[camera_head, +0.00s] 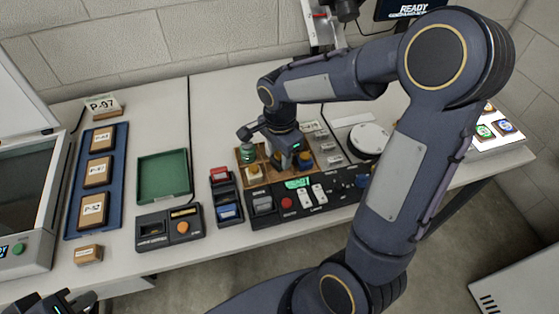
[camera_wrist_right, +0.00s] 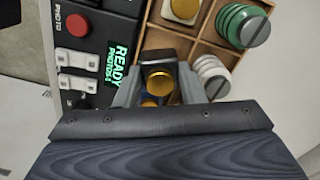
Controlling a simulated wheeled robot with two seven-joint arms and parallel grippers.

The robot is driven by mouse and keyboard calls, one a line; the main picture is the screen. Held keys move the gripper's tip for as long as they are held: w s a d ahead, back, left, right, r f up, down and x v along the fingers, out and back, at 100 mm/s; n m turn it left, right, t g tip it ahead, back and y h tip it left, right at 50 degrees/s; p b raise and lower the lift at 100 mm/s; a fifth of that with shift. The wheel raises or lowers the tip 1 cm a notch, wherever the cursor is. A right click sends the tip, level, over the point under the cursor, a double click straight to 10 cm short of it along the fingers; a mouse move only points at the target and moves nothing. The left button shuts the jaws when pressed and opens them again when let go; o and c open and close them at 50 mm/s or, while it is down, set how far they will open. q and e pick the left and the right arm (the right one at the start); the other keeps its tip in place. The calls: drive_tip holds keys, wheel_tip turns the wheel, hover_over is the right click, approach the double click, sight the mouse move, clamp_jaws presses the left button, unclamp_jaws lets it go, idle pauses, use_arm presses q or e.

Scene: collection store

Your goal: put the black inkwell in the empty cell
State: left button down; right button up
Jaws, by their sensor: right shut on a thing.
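My right gripper (camera_head: 285,158) is over the wooden compartment tray (camera_head: 267,178). In the right wrist view its fingers (camera_wrist_right: 160,88) are shut on the black inkwell (camera_wrist_right: 159,68), which has a gold cap. The tray shows there too (camera_wrist_right: 200,46); the cell beside the held inkwell (camera_wrist_right: 170,42) looks empty. Other cells hold a white, gold-capped inkwell (camera_wrist_right: 184,8), a green ribbed piece (camera_wrist_right: 240,25) and a white ribbed piece (camera_wrist_right: 210,72). A blue, yellow-topped piece (camera_head: 305,159) is right of the gripper. I cannot tell the inkwell's height. My left gripper (camera_head: 62,304) is partly cut off.
A control panel (camera_head: 271,217) with a READY display borders the tray's front. A white disc (camera_head: 368,139) lies right.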

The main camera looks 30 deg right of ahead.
sight(279, 162)
drive_tip(key=shift+w+d+f, duration=0.1)
drive_tip(key=shift+w+f, duration=0.1)
drive_tip(key=shift+f, duration=1.6)
